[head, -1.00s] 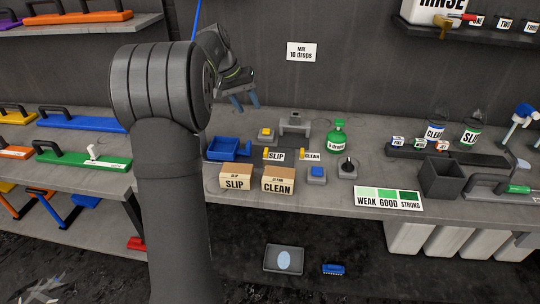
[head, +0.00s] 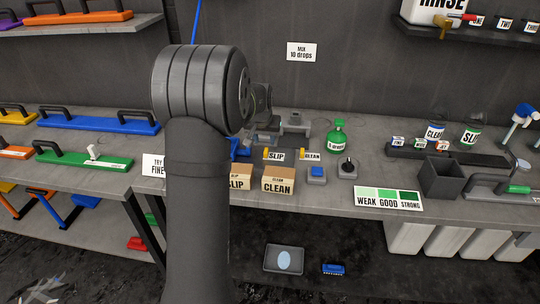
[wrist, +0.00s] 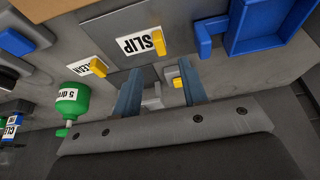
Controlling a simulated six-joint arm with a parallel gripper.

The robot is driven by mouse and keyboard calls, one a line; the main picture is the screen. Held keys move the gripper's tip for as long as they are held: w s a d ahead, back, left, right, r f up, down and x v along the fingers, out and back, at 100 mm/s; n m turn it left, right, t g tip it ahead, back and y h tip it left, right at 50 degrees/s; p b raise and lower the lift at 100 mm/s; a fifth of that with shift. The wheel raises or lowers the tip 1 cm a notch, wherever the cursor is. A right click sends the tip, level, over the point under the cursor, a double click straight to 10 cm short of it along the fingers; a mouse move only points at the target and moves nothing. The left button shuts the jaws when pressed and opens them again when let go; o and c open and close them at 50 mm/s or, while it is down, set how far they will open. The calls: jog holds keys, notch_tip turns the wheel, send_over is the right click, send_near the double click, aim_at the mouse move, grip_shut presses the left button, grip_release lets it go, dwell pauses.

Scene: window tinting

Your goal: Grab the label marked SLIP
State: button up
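The SLIP label is a white card (head: 276,156) with a yellow tab at its left end, lying on the bench in the head view. In the wrist view the SLIP label (wrist: 138,44) is just beyond my fingertips, with its yellow tab (wrist: 158,40) ahead of the gap between them. My gripper (wrist: 160,68) is open with two blue-grey fingers and nothing held. It is apart from the label in the picture; its height above the bench is hard to tell. In the head view my arm hides most of the gripper.
The similar CLEAN label (head: 311,156) lies right of SLIP. Cardboard boxes marked SLIP (head: 240,183) and CLEAN (head: 278,187) stand in front. A green bottle (head: 337,138) stands to the right. A blue tray (wrist: 270,28) and a yellow button (wrist: 178,83) are near my fingers.

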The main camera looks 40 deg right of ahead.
aim_at(266, 150)
jog(key=x, duration=0.7)
jog(key=shift+d+f, duration=0.1)
jog(key=shift+f, duration=0.1)
grip_shut()
